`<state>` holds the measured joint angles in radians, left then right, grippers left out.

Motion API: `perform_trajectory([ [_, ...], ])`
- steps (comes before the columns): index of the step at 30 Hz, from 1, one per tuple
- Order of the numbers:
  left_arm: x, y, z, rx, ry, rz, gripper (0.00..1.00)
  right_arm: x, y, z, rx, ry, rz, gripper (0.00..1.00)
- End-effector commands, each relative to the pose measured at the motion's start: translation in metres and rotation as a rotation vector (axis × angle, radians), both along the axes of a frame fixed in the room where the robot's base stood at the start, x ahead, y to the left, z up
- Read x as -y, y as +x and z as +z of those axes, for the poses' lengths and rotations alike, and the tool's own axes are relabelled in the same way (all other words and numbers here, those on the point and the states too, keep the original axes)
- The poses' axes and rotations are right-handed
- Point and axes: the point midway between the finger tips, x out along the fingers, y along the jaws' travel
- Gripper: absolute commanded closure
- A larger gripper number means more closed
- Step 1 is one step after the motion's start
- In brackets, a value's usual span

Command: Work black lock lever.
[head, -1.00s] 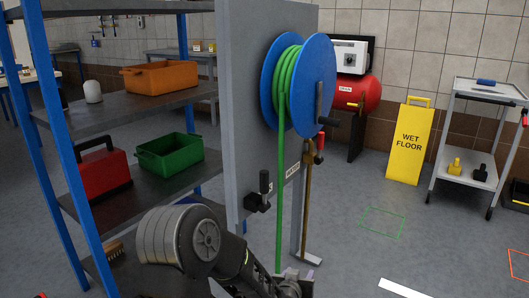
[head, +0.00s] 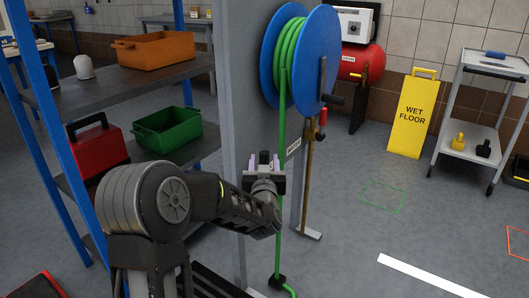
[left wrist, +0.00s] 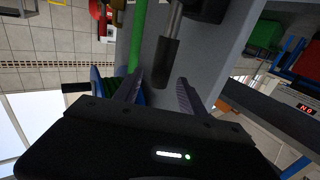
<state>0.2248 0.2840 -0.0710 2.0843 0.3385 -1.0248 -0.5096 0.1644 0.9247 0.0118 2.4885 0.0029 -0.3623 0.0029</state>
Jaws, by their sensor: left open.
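The black lock lever (left wrist: 169,62) shows in the left wrist view as a black grip on a grey metal rod, coming from a dark block (left wrist: 205,8) on the grey panel. In the head view my left gripper hides it. My left gripper (head: 264,161) is open in front of the grey panel. In the left wrist view the lever's grip end lies between the two fingertips of this gripper (left wrist: 161,78), with a gap on each side. I cannot tell how deep it sits. My right gripper is not in view.
A blue reel (head: 322,55) with a green hose (head: 283,150) hangs beside the panel (head: 238,60), close right of my left gripper. A shelf (head: 105,90) with an orange bin (head: 155,50) and a green bin (head: 168,130) stands left. Floor at right is mostly clear.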

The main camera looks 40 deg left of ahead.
Motion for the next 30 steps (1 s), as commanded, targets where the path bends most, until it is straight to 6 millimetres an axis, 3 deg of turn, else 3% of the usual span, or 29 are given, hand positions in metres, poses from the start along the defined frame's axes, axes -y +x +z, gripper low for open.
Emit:
perform_trajectory([
  [10,-0.029,0.042,-0.001,0.001,0.001,0.0,0.51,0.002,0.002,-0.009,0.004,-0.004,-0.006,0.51],
  [21,-0.034,0.049,0.0,-0.001,-0.001,-0.002,0.51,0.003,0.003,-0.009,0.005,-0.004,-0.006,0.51],
  [30,-0.034,0.049,0.0,0.0,0.0,-0.002,0.74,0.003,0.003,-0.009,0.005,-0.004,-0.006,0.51],
])
